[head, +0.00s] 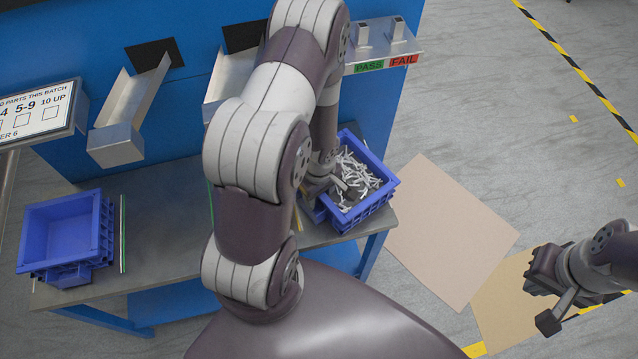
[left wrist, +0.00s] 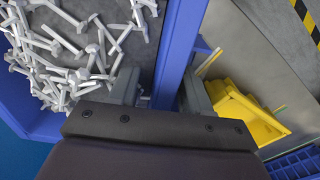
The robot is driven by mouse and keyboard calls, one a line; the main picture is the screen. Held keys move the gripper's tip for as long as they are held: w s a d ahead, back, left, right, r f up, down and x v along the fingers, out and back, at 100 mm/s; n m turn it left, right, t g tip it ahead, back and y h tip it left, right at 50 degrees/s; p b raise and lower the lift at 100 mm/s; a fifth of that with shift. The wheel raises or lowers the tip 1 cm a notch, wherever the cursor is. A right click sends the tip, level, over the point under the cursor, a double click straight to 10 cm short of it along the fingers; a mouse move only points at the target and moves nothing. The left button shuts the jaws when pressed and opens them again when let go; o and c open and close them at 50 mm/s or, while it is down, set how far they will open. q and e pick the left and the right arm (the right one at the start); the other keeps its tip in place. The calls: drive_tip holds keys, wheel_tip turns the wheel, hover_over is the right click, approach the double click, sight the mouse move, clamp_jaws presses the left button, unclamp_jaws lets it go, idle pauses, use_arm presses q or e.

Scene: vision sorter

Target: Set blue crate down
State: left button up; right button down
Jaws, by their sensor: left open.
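The blue crate with many pale bolts in it (head: 378,204) sits at the right end of the grey bench, looking level. My left gripper (head: 318,190) is at its left wall, partly hidden by my arm in the head view. In the left wrist view the crate's blue wall (left wrist: 178,50) passes between the two fingers (left wrist: 160,92), which are open, with a gap showing beside the wall. My right gripper (head: 546,292) is away to the right over the floor, its fingers apart and empty.
An empty blue crate (head: 66,240) stands at the bench's left end. Metal chutes (head: 128,112) and a PASS/FAIL shelf (head: 385,58) stick out behind. The left wrist view shows a yellow container (left wrist: 248,112). A tan floor sheet (head: 450,230) lies right.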

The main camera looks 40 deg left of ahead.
use_arm(q)
wheel_tip(320, 180, up, 12)
drive_tip(key=p, duration=0.7)
drive_tip(key=shift+w, duration=0.1)
drive_tip(key=s+d+r+m, duration=0.1)
drive_tip(key=d+r+m, duration=0.3)
drive_tip(key=r+m, duration=0.3)
drive_tip(key=s+d+r+m+t, duration=0.1)
drive_tip(key=d+r+m, duration=0.3)
drive_tip(key=r+m, duration=0.3)
wheel_tip(320, 180, up, 2)
drive_tip(key=shift+s+r+m, duration=0.25)
drive_tip(key=shift+s+m, duration=0.05)
drive_tip(key=shift+s, duration=0.1)
drive_tip(key=shift+c, duration=0.3)
drive_tip(key=shift+s, duration=0.1)
drive_tip(key=shift+c, duration=0.3)
